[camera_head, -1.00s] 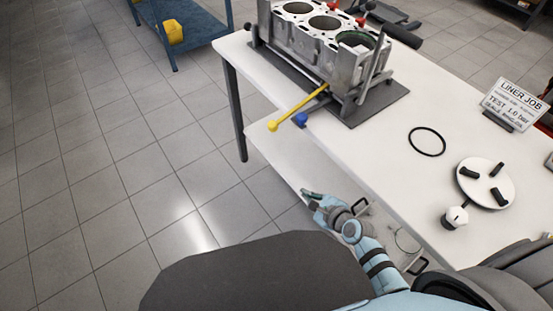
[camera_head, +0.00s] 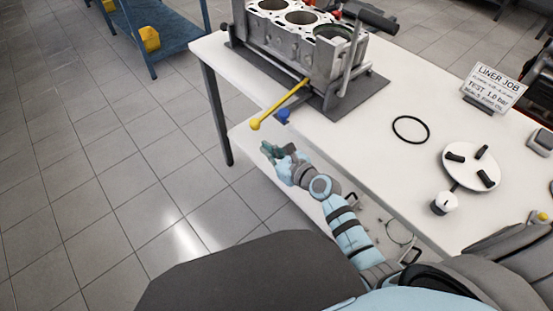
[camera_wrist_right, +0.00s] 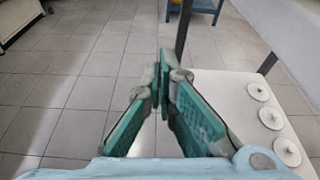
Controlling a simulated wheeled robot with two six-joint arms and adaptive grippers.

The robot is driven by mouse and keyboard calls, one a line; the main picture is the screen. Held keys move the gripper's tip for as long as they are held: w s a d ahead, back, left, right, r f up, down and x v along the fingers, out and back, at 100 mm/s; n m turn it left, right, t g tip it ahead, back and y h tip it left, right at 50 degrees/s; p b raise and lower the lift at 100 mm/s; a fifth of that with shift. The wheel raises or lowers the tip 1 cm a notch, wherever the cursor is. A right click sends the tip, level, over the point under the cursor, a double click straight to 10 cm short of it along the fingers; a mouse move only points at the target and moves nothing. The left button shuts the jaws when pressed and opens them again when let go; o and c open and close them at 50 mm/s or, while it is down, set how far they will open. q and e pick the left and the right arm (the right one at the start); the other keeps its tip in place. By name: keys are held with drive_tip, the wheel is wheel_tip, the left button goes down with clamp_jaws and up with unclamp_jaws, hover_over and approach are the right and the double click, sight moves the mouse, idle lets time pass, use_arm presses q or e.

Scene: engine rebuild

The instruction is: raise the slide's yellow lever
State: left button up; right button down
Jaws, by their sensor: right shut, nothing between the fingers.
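The yellow lever (camera_head: 279,104) sticks out from the engine block's stand over the table's near left edge, sloping down to a yellow ball at its free end. My right gripper (camera_head: 268,149) is below and slightly right of that ball, apart from it, beside the table edge. In the right wrist view its green-padded fingers (camera_wrist_right: 163,75) are together with nothing between them. The lever does not show in the right wrist view. My left gripper is not in view.
The engine block (camera_head: 300,45) stands on a dark mat (camera_head: 355,97) on the white table. A blue knob (camera_head: 283,116) sits near the lever. White discs (camera_wrist_right: 271,118) rest on the lower shelf.

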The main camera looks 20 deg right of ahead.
drive_tip(key=w+r, duration=0.1)
drive_tip(key=w+a+r+p, duration=0.1)
drive_tip(key=r, duration=0.1)
drive_tip(key=shift+w+a, duration=0.15)
drive_tip(key=shift+w, duration=0.2)
